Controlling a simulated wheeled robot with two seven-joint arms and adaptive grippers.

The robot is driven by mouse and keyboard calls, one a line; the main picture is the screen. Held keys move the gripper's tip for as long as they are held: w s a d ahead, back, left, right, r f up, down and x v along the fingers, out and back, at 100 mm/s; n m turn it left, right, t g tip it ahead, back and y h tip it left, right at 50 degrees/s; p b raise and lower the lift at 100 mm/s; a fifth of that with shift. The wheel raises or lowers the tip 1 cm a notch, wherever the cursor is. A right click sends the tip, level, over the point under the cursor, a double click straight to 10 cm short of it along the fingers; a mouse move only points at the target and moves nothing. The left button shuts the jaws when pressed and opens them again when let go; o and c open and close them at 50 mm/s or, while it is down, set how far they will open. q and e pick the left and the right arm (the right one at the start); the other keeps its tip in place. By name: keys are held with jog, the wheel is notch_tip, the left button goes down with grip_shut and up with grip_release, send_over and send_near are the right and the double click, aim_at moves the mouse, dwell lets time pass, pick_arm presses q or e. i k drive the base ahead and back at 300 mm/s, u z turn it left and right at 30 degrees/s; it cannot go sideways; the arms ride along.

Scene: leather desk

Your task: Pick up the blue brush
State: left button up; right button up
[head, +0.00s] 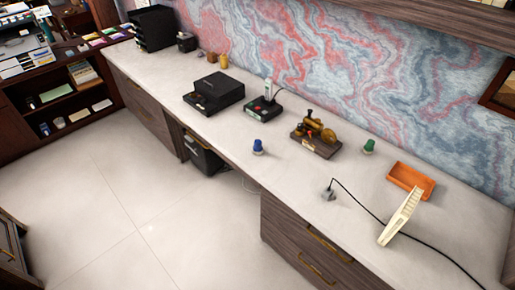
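The blue brush (258,146) looks like a small blue-handled piece with a pale lower part. It stands upright near the front edge of the pale desktop (285,175), about mid-length in the head view. Nothing touches it or covers it. Neither my left nor my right gripper is in view.
A similar green piece (369,146) stands farther right. A brass machine on a wooden base (317,138), a black device (263,108) and a black box (215,92) lie behind. An orange tray (411,180), a cream corded tool (400,216) and a grey plug (328,193) are right.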

aim_at(258, 150)
jog(key=u, duration=1)
jog(key=i, duration=2.45)
jog(key=z, duration=1.3)
